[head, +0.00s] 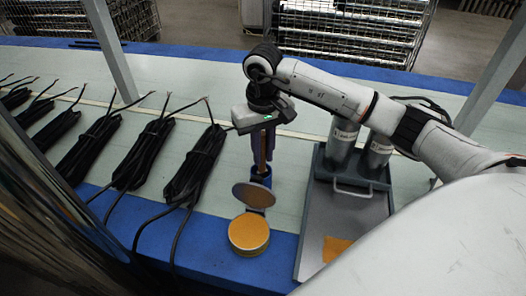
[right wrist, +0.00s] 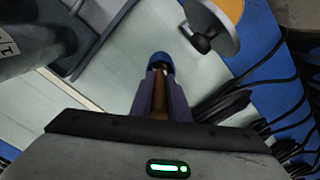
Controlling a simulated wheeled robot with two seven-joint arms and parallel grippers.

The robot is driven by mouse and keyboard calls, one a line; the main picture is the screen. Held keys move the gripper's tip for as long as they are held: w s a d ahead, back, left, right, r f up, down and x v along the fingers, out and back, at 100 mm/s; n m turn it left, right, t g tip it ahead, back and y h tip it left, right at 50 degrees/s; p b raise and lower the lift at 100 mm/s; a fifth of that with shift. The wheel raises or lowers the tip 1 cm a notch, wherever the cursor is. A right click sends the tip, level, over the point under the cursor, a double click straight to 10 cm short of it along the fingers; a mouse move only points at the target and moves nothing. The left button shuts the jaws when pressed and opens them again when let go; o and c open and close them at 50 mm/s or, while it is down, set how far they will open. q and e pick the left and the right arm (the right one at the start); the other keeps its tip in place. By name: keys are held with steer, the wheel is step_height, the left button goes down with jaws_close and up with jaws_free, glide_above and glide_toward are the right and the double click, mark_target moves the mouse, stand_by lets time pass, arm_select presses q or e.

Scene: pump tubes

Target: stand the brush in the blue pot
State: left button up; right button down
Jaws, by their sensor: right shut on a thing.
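The brush shows as a brown handle (head: 262,157) pointing down between the fingers of my right gripper (head: 263,158). The gripper is shut on it; the handle also shows in the right wrist view (right wrist: 159,97). The blue pot (head: 259,178) stands directly below the fingertips on the table, and its rim shows beyond the fingers in the right wrist view (right wrist: 160,59). The brush's lower end is at the pot's mouth, but I cannot tell how deep it sits. My left gripper is not in view.
A tin with an orange top (head: 249,233) and a tilted grey disc (head: 253,195) are just in front of the pot. A grey tray (head: 335,215) with metal cylinders (head: 341,140) is at the right. Bundled black tubes (head: 197,165) lie at the left.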

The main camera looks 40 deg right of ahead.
steer(key=shift+f, duration=0.1)
steer(key=c, duration=1.7)
jaws_free()
steer(key=shift+r, duration=0.35)
step_height(320, 180, up, 11)
steer(key=shift+f, duration=0.15)
steer(key=shift+r, duration=0.4)
